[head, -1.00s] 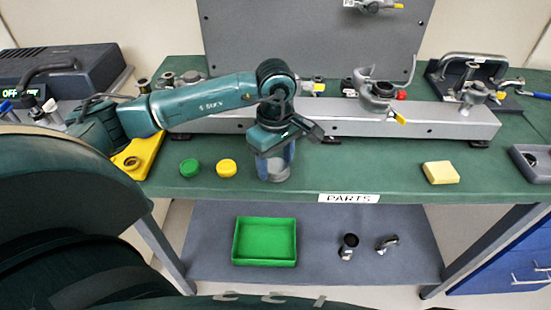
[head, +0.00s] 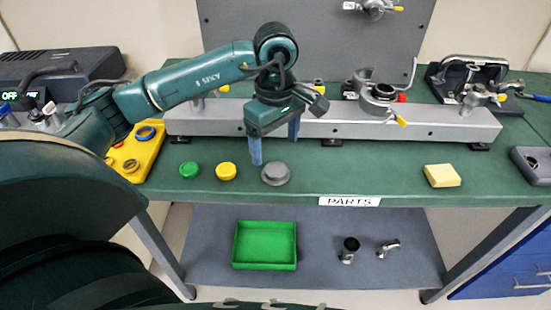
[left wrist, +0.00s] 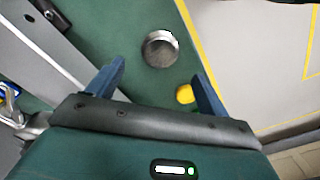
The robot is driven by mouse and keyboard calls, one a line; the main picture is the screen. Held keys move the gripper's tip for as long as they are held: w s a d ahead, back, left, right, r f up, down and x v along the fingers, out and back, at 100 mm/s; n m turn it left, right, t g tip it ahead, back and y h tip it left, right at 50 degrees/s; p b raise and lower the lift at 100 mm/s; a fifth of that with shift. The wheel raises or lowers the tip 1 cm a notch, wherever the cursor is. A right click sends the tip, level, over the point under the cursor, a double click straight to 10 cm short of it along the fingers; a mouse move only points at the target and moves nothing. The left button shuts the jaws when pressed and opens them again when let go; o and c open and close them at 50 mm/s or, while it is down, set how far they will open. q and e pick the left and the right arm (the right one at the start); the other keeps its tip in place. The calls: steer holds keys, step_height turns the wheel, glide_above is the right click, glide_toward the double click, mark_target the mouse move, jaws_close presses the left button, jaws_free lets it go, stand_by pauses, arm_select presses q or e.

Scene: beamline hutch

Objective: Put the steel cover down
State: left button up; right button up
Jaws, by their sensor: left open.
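The steel cover (head: 276,174) is a round grey disc lying on the green bench top, to the right of the yellow cap. It also shows in the left wrist view (left wrist: 160,49), beyond and between the fingertips. My left gripper (head: 275,148) is open and empty, above and just behind the cover, with its blue fingers apart and clear of it. The same fingers show spread in the left wrist view (left wrist: 158,80). My right gripper does not show.
A yellow cap (head: 226,172) and a green cap (head: 189,170) sit left of the cover. A metal rail (head: 330,122) runs behind. A yellow block (head: 441,175) lies at right. The bench is clear between cover and block. A green tray (head: 265,244) is on the lower shelf.

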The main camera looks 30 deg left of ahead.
mark_target(276, 168)
arm_select(q)
steer(key=shift+r, duration=3)
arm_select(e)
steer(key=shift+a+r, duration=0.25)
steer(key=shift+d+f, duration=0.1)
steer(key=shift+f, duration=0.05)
